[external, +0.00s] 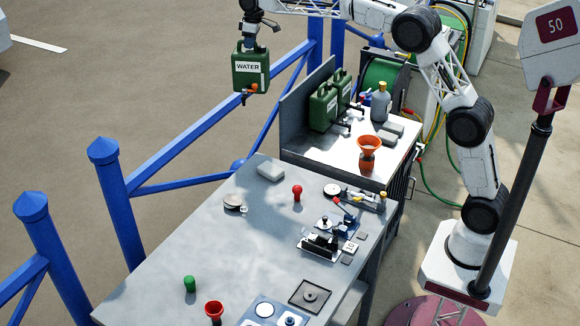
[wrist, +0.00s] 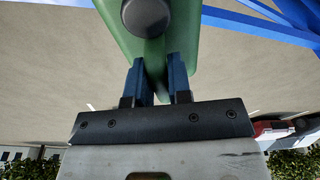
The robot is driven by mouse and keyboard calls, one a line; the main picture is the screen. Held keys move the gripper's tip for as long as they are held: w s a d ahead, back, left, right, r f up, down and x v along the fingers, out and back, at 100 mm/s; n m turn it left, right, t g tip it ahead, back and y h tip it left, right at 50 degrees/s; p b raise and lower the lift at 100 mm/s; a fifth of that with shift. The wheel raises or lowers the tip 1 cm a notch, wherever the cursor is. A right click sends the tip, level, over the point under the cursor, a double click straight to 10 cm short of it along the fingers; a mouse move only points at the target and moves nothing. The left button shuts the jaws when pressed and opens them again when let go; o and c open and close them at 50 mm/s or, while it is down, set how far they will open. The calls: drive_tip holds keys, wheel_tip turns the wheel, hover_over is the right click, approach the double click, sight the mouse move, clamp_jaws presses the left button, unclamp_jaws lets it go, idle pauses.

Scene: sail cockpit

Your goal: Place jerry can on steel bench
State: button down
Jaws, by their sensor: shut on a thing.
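A green jerry can (external: 251,70) with a white WATER label and an orange tap hangs from my gripper (external: 256,32) at the upper left of the external view. It is held upright in the air, apart from the bench and left of its far end, around the blue railing. In the wrist view my gripper's fingers (wrist: 160,82) are shut on the can's green body or handle (wrist: 190,25), with the dark round cap above; the exact grip spot is hard to tell. The steel bench (external: 190,245) is the long grey table at the lower middle.
Two more green cans (external: 323,107) stand on a higher side counter (external: 345,160) with a grey bottle (external: 381,103) and an orange funnel (external: 368,150). Blue railing (external: 190,145) runs behind. The bench's left middle is clear; fittings crowd its right side.

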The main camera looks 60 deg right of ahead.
drive_tip(key=shift+s+d+n+g+y, duration=0.35)
drive_tip(key=shift+s+d+n, duration=3.15)
drive_tip(key=shift+s, duration=1.25)
drive_tip(key=shift+s+d+n+g+y, duration=0.25)
drive_tip(key=shift+s+d+n+g, duration=0.2)
drive_tip(key=shift+s+d+n, duration=3.65)
wheel_tip(320, 180, down, 18)
drive_tip(key=s+a+m, duration=0.1)
drive_tip(key=shift+a, duration=0.15)
drive_tip(key=shift+f, duration=0.15)
drive_tip(key=shift+f, duration=2.45)
drive_tip(key=shift+f, duration=2.6)
